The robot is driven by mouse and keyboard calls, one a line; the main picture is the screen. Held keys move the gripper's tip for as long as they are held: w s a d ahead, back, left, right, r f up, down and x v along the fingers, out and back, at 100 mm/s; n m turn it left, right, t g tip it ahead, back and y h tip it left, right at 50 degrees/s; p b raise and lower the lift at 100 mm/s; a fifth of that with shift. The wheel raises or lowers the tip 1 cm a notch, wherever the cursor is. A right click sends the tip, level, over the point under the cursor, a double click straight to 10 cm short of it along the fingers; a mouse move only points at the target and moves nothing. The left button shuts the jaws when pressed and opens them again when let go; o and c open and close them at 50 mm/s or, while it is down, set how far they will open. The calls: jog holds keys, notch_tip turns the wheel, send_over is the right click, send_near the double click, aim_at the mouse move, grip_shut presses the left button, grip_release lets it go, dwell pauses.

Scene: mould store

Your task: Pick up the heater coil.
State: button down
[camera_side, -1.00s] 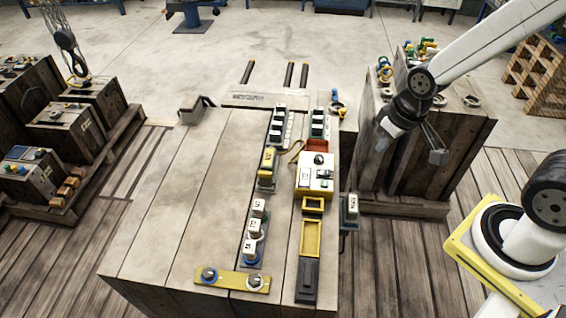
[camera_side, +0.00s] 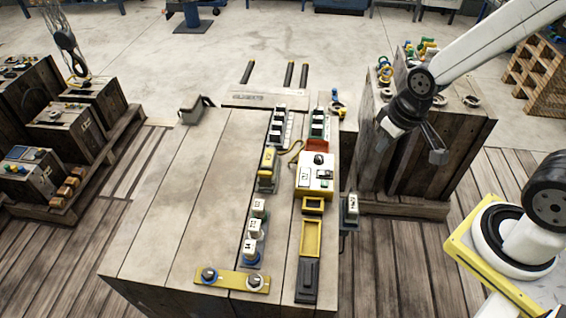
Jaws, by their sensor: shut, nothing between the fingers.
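I cannot pick out the heater coil for certain at this size. A thin tan curved piece (camera_side: 296,150) lies on the wooden worktop (camera_side: 185,210), just left of a red tray, and may be it. My gripper (camera_side: 438,157) hangs at the right, in front of the dark wooden crate and clear of the worktop. Its fingers are shut with nothing seen between them. It is well to the right of the tan piece.
A white box with knobs (camera_side: 315,180), a yellow tray (camera_side: 311,238) and several small blocks (camera_side: 254,228) line the worktop's right side. A yellow bar with two knobs (camera_side: 232,280) lies at the front. The wooden crate (camera_side: 470,150) holds small parts.

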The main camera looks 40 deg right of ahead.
jog(key=shift+c, duration=2.2)
grip_release()
jog(key=shift+w, duration=0.1)
jog(key=n+y, duration=0.2)
jog(key=n, duration=0.7)
send_over(259, 204)
jog(key=s, duration=0.1)
jog(key=f, duration=1.1)
jog(key=d+f, duration=0.1)
jog(key=f, duration=0.5)
jog(key=shift+f, duration=0.15)
